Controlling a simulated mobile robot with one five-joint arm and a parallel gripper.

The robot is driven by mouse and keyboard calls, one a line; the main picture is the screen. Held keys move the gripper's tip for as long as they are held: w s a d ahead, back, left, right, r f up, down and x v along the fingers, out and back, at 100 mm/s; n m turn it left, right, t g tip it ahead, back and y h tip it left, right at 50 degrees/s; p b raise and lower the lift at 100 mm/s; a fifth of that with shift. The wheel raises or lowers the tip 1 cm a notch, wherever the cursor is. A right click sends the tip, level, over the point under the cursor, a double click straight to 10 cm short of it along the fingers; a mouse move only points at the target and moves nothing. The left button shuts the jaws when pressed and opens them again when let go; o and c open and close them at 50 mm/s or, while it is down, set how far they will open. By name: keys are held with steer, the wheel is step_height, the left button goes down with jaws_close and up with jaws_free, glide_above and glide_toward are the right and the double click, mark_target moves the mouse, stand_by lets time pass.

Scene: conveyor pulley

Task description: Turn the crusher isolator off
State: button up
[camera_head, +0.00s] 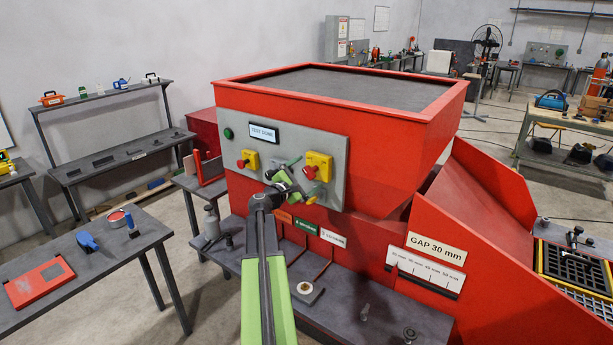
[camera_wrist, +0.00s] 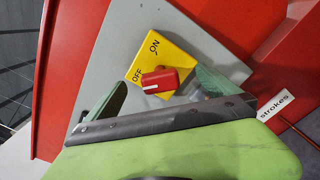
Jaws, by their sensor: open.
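My gripper (camera_head: 304,180) is open in front of the right one. In the wrist view, that yellow plate (camera_wrist: 185,58) shows ON and OFF labels. Its red knob (camera_wrist: 165,77) lies beyond and between my green fingertips (camera_wrist: 160,95), with no clear contact. The knob's white mark is at its left end, on the OFF label's side. No label naming the isolator is legible.
A green button (camera_head: 228,133) and a "TEST DONE" display (camera_head: 263,134) are also on the panel. A grey shelf (camera_head: 345,305) with small parts lies below. A table (camera_head: 100,262) stands at left, and a red chute (camera_head: 490,230) at right.

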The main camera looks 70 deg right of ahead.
mark_target(307, 174)
steer(key=v, duration=0.5)
steer(key=shift+a, duration=0.15)
